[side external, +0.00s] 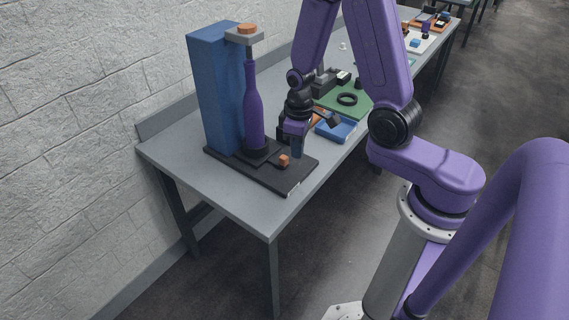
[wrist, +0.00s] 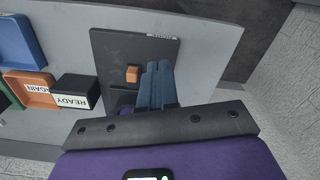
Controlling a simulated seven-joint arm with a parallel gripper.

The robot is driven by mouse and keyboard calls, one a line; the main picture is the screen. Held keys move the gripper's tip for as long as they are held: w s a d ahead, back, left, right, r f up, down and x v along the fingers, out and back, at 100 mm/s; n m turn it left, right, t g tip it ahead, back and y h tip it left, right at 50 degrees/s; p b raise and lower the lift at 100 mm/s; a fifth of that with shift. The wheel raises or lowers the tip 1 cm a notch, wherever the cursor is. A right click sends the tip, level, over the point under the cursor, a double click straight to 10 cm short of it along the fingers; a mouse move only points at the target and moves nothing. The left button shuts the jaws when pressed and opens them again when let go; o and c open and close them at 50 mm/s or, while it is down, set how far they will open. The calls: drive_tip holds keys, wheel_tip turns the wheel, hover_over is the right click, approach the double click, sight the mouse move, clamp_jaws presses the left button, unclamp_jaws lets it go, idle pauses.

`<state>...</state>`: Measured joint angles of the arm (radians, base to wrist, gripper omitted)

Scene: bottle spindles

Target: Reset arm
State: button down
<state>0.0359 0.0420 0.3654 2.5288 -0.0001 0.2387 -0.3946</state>
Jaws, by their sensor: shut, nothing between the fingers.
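My gripper (side external: 297,152) is shut and empty, pointing down above the black base plate (side external: 287,185). In the wrist view its fingers (wrist: 156,84) are together over the same plate, beside a small orange block (wrist: 133,74). The orange block also shows in the side view (side external: 284,160), on the plate just left of the fingertips. A purple bottle (side external: 253,113) stands upright on the plate in front of a tall blue column (side external: 212,90). An orange cap-like piece (side external: 247,29) sits on the grey arm above the bottle.
A blue tray (side external: 336,129) and a green mat (side external: 330,97) with a black ring (side external: 347,99) lie behind my gripper. In the wrist view, a READY box (wrist: 76,92) and an orange AGAIN tray (wrist: 29,88) stand left of the plate. The table's near front corner is clear.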

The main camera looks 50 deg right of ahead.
drive_tip(key=s+a+r+n, duration=0.3)
drive_tip(key=s+r+n, duration=0.1)
drive_tip(key=s+r, duration=0.3)
drive_tip(key=s+a+r+n, duration=0.4)
drive_tip(key=s+r, duration=0.3)
drive_tip(key=s, duration=0.5)
drive_tip(key=shift+a+n, duration=0.25)
drive_tip(key=shift+n, duration=0.25)
